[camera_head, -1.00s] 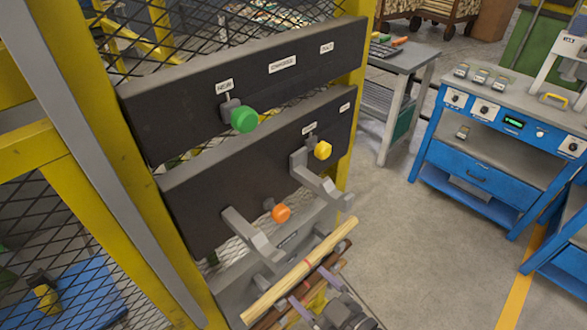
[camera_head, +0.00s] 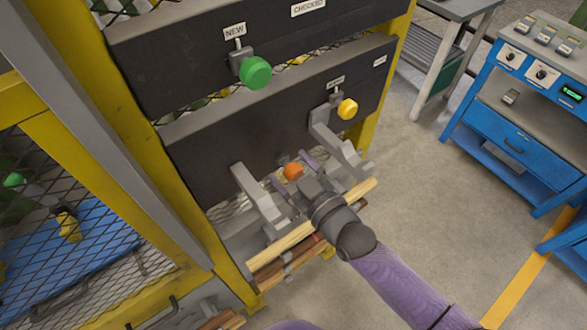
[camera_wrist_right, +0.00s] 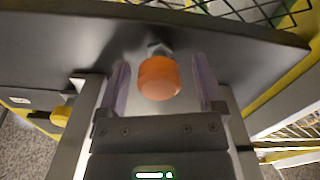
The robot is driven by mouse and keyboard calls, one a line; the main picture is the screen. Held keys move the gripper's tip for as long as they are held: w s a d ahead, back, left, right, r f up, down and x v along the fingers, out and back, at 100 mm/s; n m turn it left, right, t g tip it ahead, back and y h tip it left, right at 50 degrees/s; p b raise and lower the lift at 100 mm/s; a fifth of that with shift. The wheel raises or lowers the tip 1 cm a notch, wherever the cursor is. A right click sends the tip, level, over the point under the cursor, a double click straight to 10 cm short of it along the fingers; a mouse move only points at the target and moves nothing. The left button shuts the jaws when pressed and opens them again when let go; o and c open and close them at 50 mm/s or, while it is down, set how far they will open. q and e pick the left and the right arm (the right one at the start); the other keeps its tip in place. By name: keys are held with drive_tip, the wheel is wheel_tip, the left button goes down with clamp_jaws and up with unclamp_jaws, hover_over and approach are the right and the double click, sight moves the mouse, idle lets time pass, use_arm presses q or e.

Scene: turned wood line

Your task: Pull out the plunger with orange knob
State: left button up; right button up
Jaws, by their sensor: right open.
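The plunger's orange knob (camera_head: 293,171) sticks out from the lower dark panel, between two grey bracket arms. In the right wrist view the orange knob (camera_wrist_right: 159,78) sits between the two fingers, with a short metal stem behind it. My right gripper (camera_head: 292,174) is at the knob, its purple-grey fingers open on either side of it. In the right wrist view the right gripper (camera_wrist_right: 168,88) shows small gaps between the knob and each finger. My left gripper is not in view.
A green knob (camera_head: 255,73) is above left and a yellow knob (camera_head: 347,108) above right. Grey bracket arms (camera_head: 257,195) flank my right gripper. Pale wooden rods (camera_head: 285,243) lie below it. A blue workbench (camera_head: 500,150) stands right; open floor lies between.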

clamp_jaws()
idle(0.3)
drive_tip(key=shift+s+d, duration=0.1)
drive_tip(key=p+v, duration=0.1)
drive_tip(key=v, duration=0.2)
drive_tip(key=shift+p, duration=0.35)
unclamp_jaws()
approach(297, 176)
drive_tip(key=shift+v, duration=1.1)
